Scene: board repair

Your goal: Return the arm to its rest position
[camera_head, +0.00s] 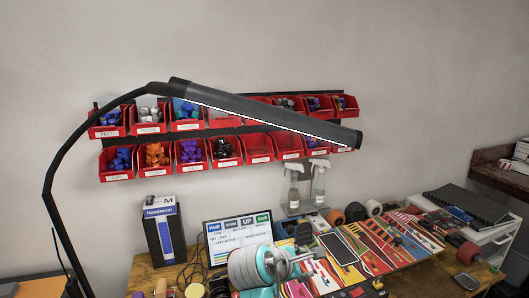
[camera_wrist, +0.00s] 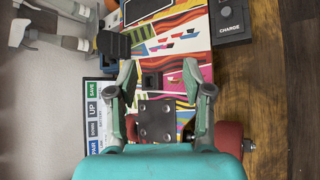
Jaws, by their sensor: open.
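My gripper (camera_wrist: 160,78) is open in the wrist view, with its two fingers spread apart and nothing held between them. Below it lies a brightly patterned board (camera_wrist: 172,50), with a dark metal truck plate (camera_wrist: 156,121) showing between the finger bases. I cannot tell how far the gripper is above the board. In the head view my arm, grey and teal, shows low in the middle over the workbench (camera_head: 425,268). The fingers are small and hard to make out there.
A black lamp (camera_head: 270,115) arches over the bench in front of red parts bins (camera_head: 258,149). A screen (camera_head: 238,232), spray bottles (camera_head: 318,185) and a blue-and-black box (camera_head: 165,232) stand behind the arm. A charge box (camera_wrist: 231,20) sits beside the board.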

